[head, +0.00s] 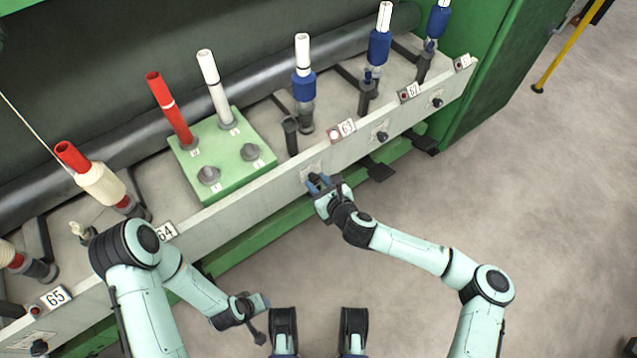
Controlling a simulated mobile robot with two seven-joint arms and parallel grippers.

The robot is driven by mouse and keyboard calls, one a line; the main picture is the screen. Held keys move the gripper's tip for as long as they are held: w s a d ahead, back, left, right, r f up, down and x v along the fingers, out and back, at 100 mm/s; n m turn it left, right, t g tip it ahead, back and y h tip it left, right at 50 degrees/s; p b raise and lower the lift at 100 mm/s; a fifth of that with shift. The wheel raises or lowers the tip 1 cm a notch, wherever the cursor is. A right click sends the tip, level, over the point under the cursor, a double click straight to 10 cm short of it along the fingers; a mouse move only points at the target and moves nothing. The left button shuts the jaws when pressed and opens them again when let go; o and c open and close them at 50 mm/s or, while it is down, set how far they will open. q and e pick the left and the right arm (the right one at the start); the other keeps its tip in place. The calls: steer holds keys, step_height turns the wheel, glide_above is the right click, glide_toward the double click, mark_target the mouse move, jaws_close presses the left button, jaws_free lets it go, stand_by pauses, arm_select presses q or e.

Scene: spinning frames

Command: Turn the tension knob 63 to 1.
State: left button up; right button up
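The label 63 (346,127) is on the pale front rail, with a small red-and-white lamp beside it. Below and left of the label is a light dial plate (311,169). The knob's pointer and dial numbers are too covered and small to read. Whether the fingers press on the knob I cannot tell. My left gripper (262,301) hangs low, in front of the machine, away from the rail, holding nothing I can see.
Similar knobs stand on the rail by label 62 (382,136) and label 61 (437,102). A green block (215,185) with pegs and bobbins sits behind the rail. Dark pedals (381,172) stick out below the rail.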

steer(key=c, duration=0.3)
